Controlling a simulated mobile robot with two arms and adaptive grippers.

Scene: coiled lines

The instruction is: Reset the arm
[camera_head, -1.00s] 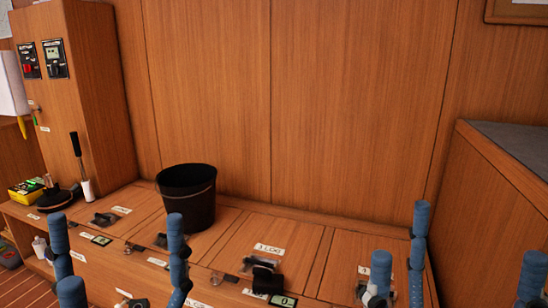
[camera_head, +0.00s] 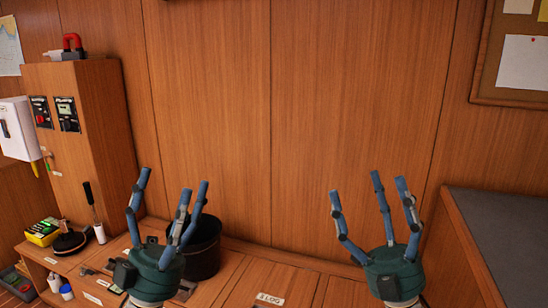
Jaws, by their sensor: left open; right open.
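My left gripper (camera_head: 168,210) is raised in front of the wooden bench, its blue fingers spread and pointing up, holding nothing. It partly covers a black bucket (camera_head: 207,250) that stands on the bench. My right gripper (camera_head: 376,208) is raised to the right of it, also with its blue fingers spread and pointing up, and empty. Both teal palms show at the bottom of the view. The two grippers are well apart.
The wooden bench (camera_head: 245,276) runs along a panelled wall. A tall wooden cabinet (camera_head: 90,140) stands at left, with a yellow box (camera_head: 43,232) near its foot. A grey-topped counter (camera_head: 505,225) is at right. The space between the grippers is clear.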

